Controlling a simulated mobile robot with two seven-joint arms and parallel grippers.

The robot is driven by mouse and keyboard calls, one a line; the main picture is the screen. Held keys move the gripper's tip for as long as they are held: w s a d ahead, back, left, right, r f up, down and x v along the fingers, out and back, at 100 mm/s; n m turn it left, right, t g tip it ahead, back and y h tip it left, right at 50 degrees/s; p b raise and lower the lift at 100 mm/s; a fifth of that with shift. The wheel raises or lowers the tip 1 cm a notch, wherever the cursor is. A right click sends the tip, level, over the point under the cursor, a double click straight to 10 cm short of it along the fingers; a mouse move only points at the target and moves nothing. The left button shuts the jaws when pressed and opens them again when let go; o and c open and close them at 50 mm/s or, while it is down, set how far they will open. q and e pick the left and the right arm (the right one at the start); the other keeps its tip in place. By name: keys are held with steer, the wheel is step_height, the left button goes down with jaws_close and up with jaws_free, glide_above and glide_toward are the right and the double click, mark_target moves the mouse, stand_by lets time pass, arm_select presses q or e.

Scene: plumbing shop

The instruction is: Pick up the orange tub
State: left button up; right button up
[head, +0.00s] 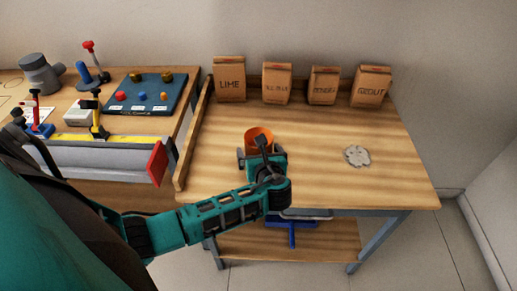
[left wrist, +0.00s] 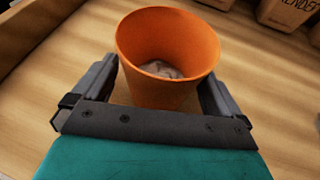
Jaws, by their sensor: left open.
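The orange tub (left wrist: 165,92) stands upright on the wooden table, with some greyish stuff at its bottom. In the head view the tub (head: 259,133) is partly hidden behind my left gripper and wrist. My left gripper (head: 254,150) is open, low over the table. In the left wrist view the fingers of my left gripper (left wrist: 165,85) lie on either side of the tub, the left one close to its wall. I cannot tell whether either finger touches it. My right gripper is not in view.
Several paper bags, including a lime bag (head: 229,80) and a grout bag (head: 371,87), stand along the table's back. A grey powder patch (head: 357,156) lies to the right. A wooden ledge (head: 193,140) edges the left side; the table's front right is clear.

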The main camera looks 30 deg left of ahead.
arm_select(q)
steer(key=shift+c, duration=0.2)
steer(key=c, duration=0.9)
steer(key=shift+r, duration=0.15)
